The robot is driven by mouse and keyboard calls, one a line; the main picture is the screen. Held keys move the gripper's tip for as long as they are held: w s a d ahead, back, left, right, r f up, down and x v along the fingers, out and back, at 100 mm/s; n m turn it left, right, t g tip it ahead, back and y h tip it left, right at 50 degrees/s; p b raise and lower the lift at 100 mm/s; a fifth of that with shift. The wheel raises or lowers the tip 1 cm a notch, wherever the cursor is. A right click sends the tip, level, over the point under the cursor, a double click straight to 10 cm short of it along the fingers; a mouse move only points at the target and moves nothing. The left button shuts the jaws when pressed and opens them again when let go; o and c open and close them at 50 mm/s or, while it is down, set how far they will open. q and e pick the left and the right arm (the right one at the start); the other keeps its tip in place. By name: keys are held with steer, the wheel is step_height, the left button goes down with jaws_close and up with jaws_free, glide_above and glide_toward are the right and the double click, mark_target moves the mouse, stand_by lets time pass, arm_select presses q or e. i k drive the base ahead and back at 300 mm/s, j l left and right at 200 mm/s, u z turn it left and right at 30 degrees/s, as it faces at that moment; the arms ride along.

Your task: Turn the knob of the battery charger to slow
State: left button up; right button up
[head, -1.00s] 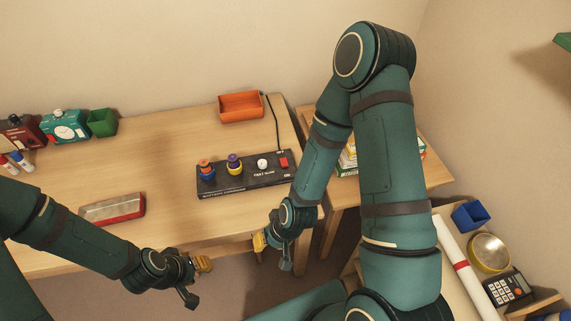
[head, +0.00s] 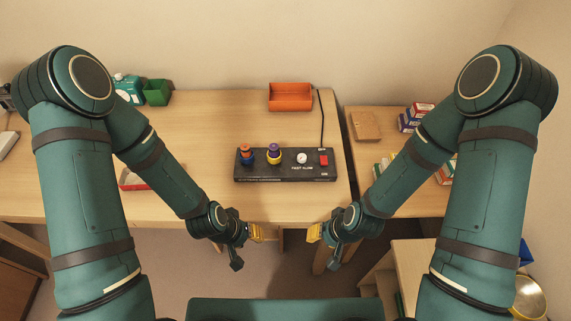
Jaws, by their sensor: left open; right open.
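The battery charger (head: 284,174) is a long black box near the front edge of the desk. A white round knob (head: 303,158) sits on its right half, above the words FAST and SLOW. Which way the knob points is too small to tell. A red switch (head: 323,160) is right of the knob. Two coloured stacks, one orange and blue (head: 247,154), one purple and yellow (head: 274,155), stand on its left half. My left gripper (head: 257,233) is open and empty, in front of the desk edge. My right gripper (head: 315,233) is open and empty, in front of the charger's right end.
An orange tray (head: 290,97) stands behind the charger, with a black cable (head: 321,115) beside it. A green bin (head: 157,92) and a teal device (head: 130,88) are at the back left. A side table (head: 417,200) with boxes is at the right. The desk around the charger is mostly clear.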

mark_target(302, 158)
steer(key=i+j, duration=0.25)
steer(key=i+j+z, duration=0.1)
steer(key=z, duration=0.35)
steer(key=j+z, duration=0.2)
steer(key=z, duration=0.25)
